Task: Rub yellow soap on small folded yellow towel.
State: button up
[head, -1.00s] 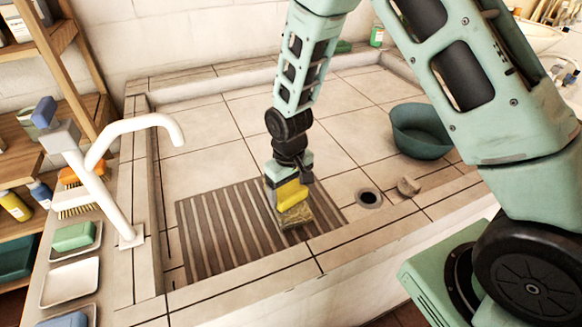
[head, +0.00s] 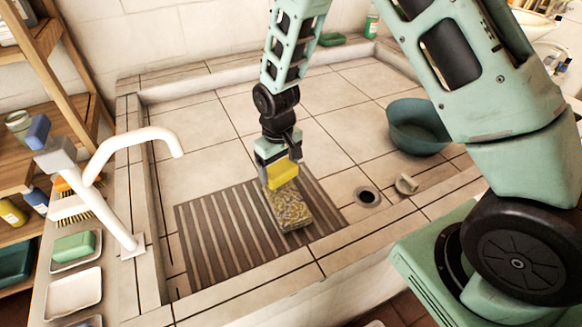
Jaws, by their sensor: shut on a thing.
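My gripper (head: 274,162) is shut on the yellow soap (head: 281,174), pointing down over the slatted mat. The small folded towel (head: 291,209), mottled yellow-brown, lies on the right part of the slatted mat (head: 222,240). The soap is at the towel's far end, at or just above its surface; whether they touch I cannot tell. The soap hides part of the towel's far end.
A white faucet (head: 112,205) stands at the left. Beside it are a green soap on a dish (head: 76,247) and an empty white dish (head: 72,294). A teal bowl (head: 417,126), a drain hole (head: 367,197) and a stopper (head: 406,185) lie to the right. The back tiles are clear.

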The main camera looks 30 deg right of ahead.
aim_at(280, 169)
jog(key=shift+r+p, duration=1.4)
jog(key=shift+r, duration=0.85)
